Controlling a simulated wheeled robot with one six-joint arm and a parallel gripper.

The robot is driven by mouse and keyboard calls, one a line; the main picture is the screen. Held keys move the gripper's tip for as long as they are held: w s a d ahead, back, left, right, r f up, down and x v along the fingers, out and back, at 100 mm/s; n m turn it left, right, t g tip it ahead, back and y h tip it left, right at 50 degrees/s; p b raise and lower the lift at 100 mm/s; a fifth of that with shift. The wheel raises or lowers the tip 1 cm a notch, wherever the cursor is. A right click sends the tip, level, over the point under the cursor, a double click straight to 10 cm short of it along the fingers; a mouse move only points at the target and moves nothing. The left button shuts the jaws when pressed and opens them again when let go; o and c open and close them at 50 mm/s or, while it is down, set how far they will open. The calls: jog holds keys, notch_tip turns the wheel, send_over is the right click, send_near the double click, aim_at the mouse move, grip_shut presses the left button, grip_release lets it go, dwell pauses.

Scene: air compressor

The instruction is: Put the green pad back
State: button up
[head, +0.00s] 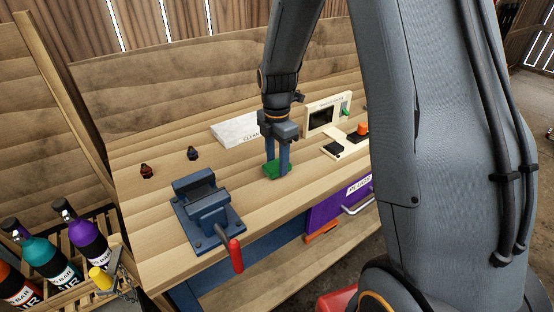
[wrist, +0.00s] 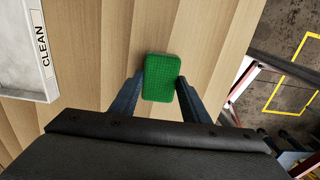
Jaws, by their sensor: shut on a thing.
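The green pad (head: 275,170) is a small flat rectangle. In the head view it is between the fingertips of my gripper (head: 278,168), at or just above the wooden bench top. In the wrist view the green pad (wrist: 159,78) shows a textured face, with one finger of my gripper (wrist: 159,90) on either side. My gripper is shut on it. I cannot tell whether the pad touches the bench. A white tray marked CLEAN (head: 236,131) lies behind and left of the gripper; the tray (wrist: 50,88) is at the left of the wrist view.
A blue vise (head: 208,208) with a red handle stands front left on the bench (head: 150,245). Two small dark pieces (head: 193,154) sit behind it. A cream panel (head: 328,113) and an orange-topped item (head: 362,129) are at right. A purple drawer (head: 335,207) hangs below the front edge.

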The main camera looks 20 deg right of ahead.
aim_at(277, 164)
jog(key=shift+f, duration=0.25)
jog(key=shift+f, duration=0.1)
jog(key=o, duration=1)
notch_tip(277, 164, up, 12)
jog(key=b, duration=0.3)
jog(key=s+f+m, duration=0.2)
jog(key=s+m, duration=0.3)
jog(key=m, duration=0.2)
jog(key=s+f+m+t, duration=0.1)
jog(key=s+f+m, duration=0.2)
jog(key=s+m, duration=0.3)
jog(key=s+f+m, duration=0.3)
jog(key=s+m, duration=0.3)
jog(key=m, duration=0.2)
jog(key=shift+s+m, duration=0.15)
jog(key=shift+m, duration=0.15)
